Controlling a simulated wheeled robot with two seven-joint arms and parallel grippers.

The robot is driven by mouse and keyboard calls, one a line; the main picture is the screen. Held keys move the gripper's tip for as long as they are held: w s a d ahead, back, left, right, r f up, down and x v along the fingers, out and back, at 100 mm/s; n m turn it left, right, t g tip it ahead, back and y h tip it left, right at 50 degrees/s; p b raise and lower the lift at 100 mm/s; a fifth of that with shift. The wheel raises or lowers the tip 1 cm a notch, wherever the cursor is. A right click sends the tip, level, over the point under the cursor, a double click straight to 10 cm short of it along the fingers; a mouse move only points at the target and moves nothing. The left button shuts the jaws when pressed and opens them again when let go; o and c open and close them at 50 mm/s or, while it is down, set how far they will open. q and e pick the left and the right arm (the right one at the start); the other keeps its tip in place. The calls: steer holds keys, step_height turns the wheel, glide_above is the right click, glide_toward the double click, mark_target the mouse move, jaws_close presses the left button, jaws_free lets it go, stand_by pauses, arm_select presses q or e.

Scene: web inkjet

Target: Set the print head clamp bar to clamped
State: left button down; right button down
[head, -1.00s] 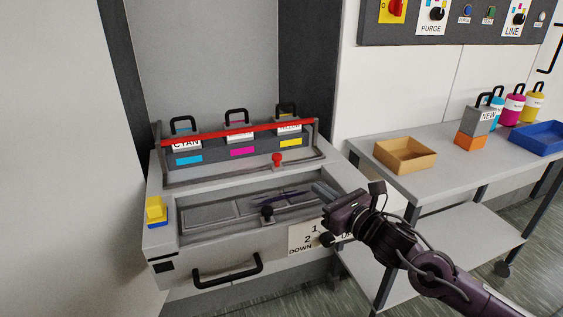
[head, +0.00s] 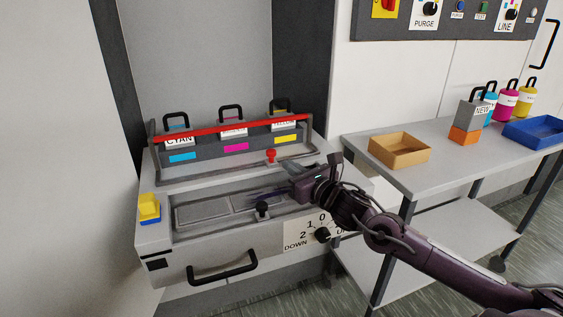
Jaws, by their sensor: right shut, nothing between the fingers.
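The print head clamp bar (head: 222,128) is a long red bar on grey side arms. It runs across the front of the three print heads, below their black handles. The heads carry cyan (head: 182,157), magenta (head: 236,146) and yellow (head: 285,139) patches. A small red knob (head: 271,155) stands on the ledge in front of the heads. My right gripper (head: 297,171) is shut and empty, over the right part of the open tray, in front of the red knob and apart from the bar. My left gripper is out of view.
A black knob (head: 262,207) stands in the tray, and a black drawer handle (head: 222,270) is below. A numbered dial (head: 322,235) is at front right. A yellow block (head: 149,203) sits at the left edge. A side table holds a tan tray (head: 399,149).

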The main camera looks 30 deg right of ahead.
mark_target(274, 155)
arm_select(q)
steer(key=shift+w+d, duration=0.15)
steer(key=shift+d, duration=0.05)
arm_select(e)
steer(key=shift+w+a, duration=0.1)
steer(key=shift+w, duration=2.15)
